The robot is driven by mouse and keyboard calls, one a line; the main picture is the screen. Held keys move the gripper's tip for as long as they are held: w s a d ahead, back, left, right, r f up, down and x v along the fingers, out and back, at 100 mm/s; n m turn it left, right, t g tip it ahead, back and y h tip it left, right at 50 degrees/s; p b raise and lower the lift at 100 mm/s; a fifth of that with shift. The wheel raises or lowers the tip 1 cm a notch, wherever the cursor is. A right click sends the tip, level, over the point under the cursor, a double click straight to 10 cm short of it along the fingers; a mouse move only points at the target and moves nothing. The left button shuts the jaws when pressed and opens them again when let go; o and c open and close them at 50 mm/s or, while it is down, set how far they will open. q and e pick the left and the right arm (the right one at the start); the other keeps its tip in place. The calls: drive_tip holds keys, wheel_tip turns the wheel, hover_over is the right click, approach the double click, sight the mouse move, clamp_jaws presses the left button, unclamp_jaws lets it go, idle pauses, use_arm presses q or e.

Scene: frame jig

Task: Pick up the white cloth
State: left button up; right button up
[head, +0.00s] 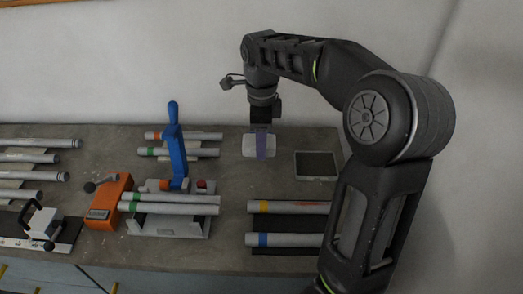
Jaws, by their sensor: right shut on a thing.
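The white cloth (248,146) is a small pale block-like piece with a purple-blue band across it, above the grey bench. My right gripper (262,130) comes down from above and is shut on the cloth. Its fingertips are mostly hidden at the cloth. Whether the cloth still touches the bench I cannot tell. My left gripper is not in view.
A dark flat tray (316,165) lies right of the cloth. Tubes with yellow and blue bands (290,207) lie in front. A jig with a blue lever (175,145) and an orange block (108,200) stand left. More grey tubes (40,143) lie far left.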

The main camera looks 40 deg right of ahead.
idle(0.5)
drive_tip(key=o, duration=0.8)
drive_tip(key=c, duration=0.6)
drive_tip(key=shift+d, duration=0.1)
drive_tip(key=shift+c, duration=0.3)
